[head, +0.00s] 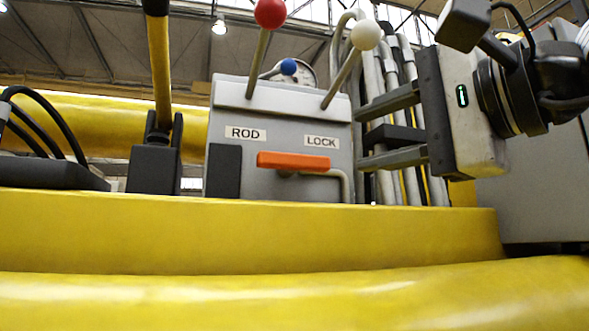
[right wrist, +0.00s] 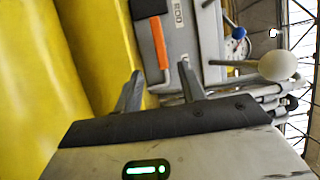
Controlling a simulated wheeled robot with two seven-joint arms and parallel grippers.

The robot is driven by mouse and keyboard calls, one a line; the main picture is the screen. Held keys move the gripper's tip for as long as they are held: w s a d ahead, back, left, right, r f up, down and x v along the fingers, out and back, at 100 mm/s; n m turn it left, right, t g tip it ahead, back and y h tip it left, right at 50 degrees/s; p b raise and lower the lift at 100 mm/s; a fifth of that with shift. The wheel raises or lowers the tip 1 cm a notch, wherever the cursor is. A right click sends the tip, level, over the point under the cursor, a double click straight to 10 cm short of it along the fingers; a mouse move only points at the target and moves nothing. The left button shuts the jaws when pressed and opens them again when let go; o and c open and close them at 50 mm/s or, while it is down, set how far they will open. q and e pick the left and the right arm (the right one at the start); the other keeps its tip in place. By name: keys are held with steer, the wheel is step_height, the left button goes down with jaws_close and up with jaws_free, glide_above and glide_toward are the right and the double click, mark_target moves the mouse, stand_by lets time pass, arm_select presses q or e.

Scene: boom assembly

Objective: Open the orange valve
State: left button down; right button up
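The orange valve handle (head: 293,161) lies level, left to right, on the front of a grey control box (head: 225,180), below the ROD and LOCK labels. A bent grey pipe leads from its right side. In the right wrist view the orange handle (right wrist: 160,62) shows beyond the fingertips. My right gripper (head: 358,138) comes in from the right with its fingers spread, just right of the box and apart from the handle. It also shows in the right wrist view (right wrist: 162,85), open and empty between the fingers. My left gripper is not in view.
Levers with a red knob (head: 270,13), a white knob (head: 365,35) and a blue knob (head: 288,66) stand at the box. A yellow beam (head: 250,230) runs below it. Grey hoses (head: 390,185) rise behind my right gripper. A yellow lever (head: 160,70) stands left.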

mark_target(300, 160)
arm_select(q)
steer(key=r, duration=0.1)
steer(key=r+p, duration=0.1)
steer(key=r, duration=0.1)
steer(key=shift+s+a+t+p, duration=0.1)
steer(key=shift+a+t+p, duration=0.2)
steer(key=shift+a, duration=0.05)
arm_select(e)
steer(key=x, duration=1.3)
steer(key=shift+w+a, duration=0.15)
steer(key=shift+a, duration=0.1)
steer(key=shift+c, duration=0.3)
steer(key=c, duration=0.8)
